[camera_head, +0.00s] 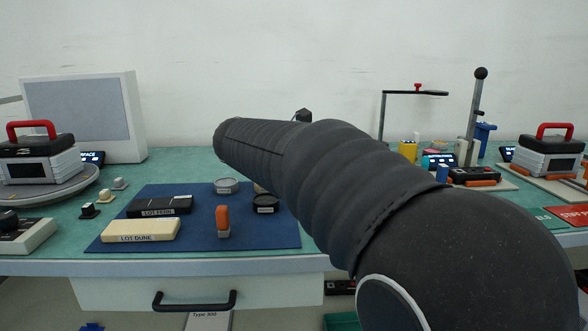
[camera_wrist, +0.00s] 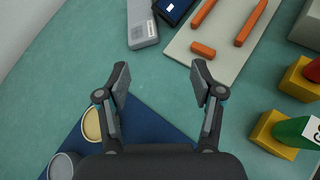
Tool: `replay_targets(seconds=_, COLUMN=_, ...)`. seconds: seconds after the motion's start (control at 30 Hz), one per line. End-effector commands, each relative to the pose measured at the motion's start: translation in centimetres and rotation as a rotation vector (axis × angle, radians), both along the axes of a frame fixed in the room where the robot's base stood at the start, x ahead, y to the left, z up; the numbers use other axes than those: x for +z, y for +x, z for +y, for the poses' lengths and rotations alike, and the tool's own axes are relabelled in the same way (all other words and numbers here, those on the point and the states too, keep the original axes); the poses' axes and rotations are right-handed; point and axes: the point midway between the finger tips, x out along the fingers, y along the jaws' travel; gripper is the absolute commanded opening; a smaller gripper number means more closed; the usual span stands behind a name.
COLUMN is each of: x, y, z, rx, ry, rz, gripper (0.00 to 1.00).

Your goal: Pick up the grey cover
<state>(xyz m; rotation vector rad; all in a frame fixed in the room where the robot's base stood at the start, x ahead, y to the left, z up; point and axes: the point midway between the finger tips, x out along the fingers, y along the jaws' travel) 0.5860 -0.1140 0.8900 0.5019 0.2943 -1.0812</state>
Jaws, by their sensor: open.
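A round grey cover (camera_head: 226,186) lies on the back part of the blue mat (camera_head: 190,260) in the head view. In the wrist view the grey cover (camera_wrist: 64,167) is at the lower left corner, partly cut off by the frame edge. My gripper (camera_wrist: 160,80) is open and empty, over bare green table beyond the mat's corner. The cover is outside the fingers, off to their lower left. In the head view my arm hides the gripper.
A yellowish round cover (camera_wrist: 92,124) lies next to the grey one; a black round cover (camera_head: 265,204) is nearby. The mat also holds a black block (camera_head: 160,206), a cream block (camera_head: 140,231) and an orange-topped item (camera_head: 223,220). Yellow blocks (camera_wrist: 270,132) stand right of my gripper.

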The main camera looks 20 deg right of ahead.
Motion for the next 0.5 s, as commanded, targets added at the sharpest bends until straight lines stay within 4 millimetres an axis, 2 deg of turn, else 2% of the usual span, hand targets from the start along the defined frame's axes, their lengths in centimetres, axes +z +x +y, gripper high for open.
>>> replay_targets(seconds=0.03, x=-0.3, y=1.2, z=1.0, rx=0.033, ry=-0.059, rz=0.053, gripper=0.67)
replay_targets(seconds=0.1, x=-0.7, y=2.0, z=2.0, rx=0.062, ry=-0.127, rz=0.109, gripper=0.67)
replay_targets(seconds=0.23, x=-1.3, y=2.8, z=2.9, rx=0.092, ry=-0.197, rz=0.171, gripper=0.67)
replay_targets(seconds=0.33, x=-1.8, y=3.3, z=2.3, rx=0.095, ry=-0.208, rz=0.182, gripper=0.67)
replay_targets(seconds=0.5, x=-3.0, y=4.6, z=-0.3, rx=0.092, ry=-0.207, rz=0.181, gripper=0.67)
